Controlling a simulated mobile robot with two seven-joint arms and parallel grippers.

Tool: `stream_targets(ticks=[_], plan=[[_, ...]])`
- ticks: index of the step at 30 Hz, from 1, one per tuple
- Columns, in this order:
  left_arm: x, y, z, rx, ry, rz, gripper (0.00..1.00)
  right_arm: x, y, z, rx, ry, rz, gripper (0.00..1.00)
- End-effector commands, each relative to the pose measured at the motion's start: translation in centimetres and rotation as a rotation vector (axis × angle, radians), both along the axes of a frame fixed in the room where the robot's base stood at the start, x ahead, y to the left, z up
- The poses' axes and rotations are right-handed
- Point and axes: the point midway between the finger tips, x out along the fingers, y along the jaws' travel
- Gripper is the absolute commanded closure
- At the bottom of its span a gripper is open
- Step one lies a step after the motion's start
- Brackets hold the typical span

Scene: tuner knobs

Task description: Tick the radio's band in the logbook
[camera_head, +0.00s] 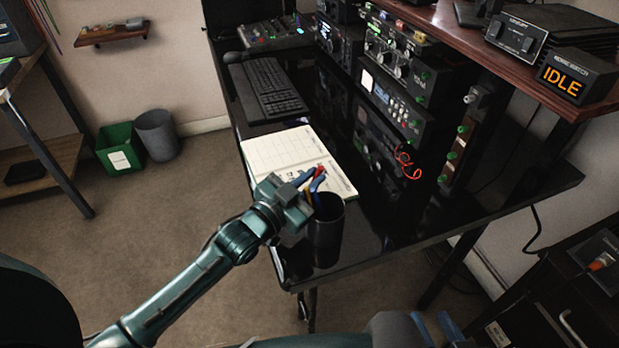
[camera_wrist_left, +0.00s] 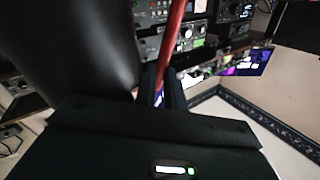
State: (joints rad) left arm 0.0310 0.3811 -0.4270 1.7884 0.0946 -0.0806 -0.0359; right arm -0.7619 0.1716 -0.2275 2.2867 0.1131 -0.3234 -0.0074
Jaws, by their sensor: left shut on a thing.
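The logbook (camera_head: 268,152) lies open on the black desk, its near page partly hidden by my left gripper. My left gripper (camera_head: 314,181) is just above the rim of a black pen cup (camera_head: 327,240). It is shut on a red pen (camera_wrist_left: 174,40), which stands up between the fingers in the left wrist view. I cannot tell whether the pen's lower end is still inside the cup. The cup fills the left of that view (camera_wrist_left: 85,40). A radio with a lit display (camera_head: 392,100) stands in the equipment row. My right gripper (camera_head: 436,325) is low at the bottom edge, its blue fingers apart.
A keyboard (camera_head: 268,88) lies beyond the logbook. Racks with green knobs line the desk's right side, with a red coiled cable (camera_head: 405,160) in front. A sign reading IDLE (camera_head: 563,78) is on the shelf. Glossy desk is clear right of the logbook.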

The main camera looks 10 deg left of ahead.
Motion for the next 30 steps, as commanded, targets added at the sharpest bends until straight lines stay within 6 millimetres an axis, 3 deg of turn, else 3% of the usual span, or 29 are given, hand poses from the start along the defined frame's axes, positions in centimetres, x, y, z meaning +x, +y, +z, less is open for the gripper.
stream_targets(ticks=[5, 25, 30], plan=[[0.0, 0.0, 0.4, 0.000, 0.001, 0.000, 1.00, 0.0, 0.0, 0.4, 0.000, 0.000, 0.000, 0.64], [0.0, 0.0, 5.8, 0.000, 0.000, 0.000, 1.00, 0.0, 0.0, 5.7, 0.000, 0.000, 0.000, 0.64], [0.0, 0.0, 6.1, 0.000, 0.000, 0.000, 1.00, 0.0, 0.0, 6.0, 0.000, 0.000, 0.000, 0.64]])
